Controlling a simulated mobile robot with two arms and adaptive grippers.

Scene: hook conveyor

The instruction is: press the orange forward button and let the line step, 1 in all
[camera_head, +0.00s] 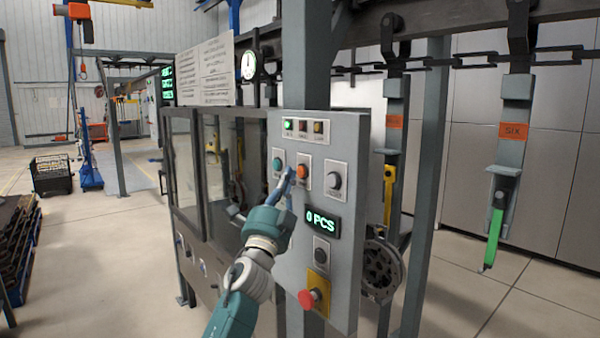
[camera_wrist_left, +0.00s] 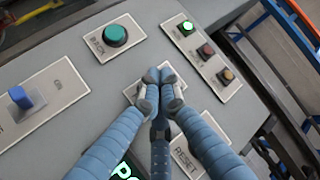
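My right gripper is not in view.
Three indicator lamps (camera_head: 303,127) top the panel; the green one is lit. A red mushroom button (camera_head: 308,300) sticks out low on the panel. At right, hooks hang from an overhead chain (camera_head: 460,62), one tagged "SIX" (camera_head: 513,131) with a green-handled tool (camera_head: 495,225).

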